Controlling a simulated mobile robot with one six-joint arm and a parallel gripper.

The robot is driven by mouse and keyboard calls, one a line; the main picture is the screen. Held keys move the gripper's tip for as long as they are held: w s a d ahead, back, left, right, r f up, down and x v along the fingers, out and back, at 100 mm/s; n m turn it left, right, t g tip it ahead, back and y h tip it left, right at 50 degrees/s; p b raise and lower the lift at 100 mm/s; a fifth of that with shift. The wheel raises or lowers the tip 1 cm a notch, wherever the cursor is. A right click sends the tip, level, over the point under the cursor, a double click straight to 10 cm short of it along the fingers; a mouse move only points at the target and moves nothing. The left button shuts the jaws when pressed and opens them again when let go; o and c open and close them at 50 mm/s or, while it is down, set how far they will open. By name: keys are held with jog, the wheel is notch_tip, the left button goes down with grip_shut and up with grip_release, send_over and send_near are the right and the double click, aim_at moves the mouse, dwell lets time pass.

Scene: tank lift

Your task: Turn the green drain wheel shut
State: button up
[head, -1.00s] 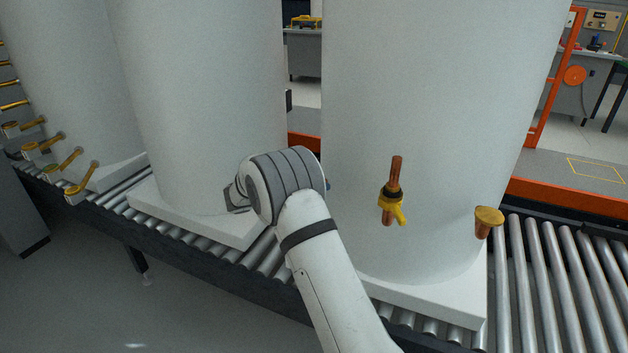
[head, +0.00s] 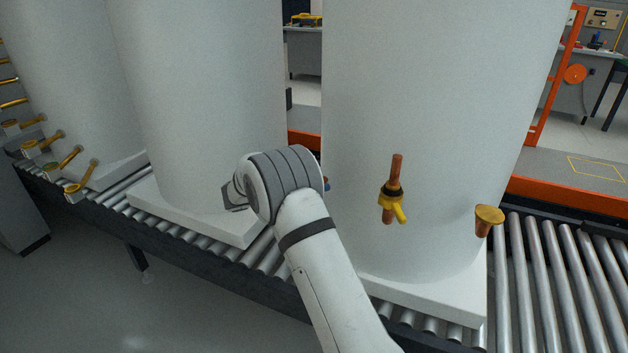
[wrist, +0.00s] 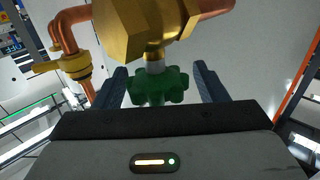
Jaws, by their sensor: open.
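The green drain wheel (wrist: 158,87) shows in the wrist view, on a short stem under a brass valve body (wrist: 150,25). My gripper (wrist: 160,82) is open, with one dark finger on each side of the wheel. The wheel sits between the fingers, with a visible gap on both sides. In the head view my arm's wrist (head: 280,185) hides the gripper, the wheel and the valve. A white tank (head: 430,120) stands just to the right of my wrist.
A copper pipe with a yellow lever (head: 393,195) and a brass-capped fitting (head: 488,220) stick out of the right tank. Another white tank (head: 200,100) stands to the left. The tanks rest on a roller conveyor (head: 560,270) with an orange rail (head: 570,195) behind.

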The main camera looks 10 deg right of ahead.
jog(key=s+a, duration=0.1)
jog(key=a, duration=0.6)
jog(key=shift+a, duration=0.15)
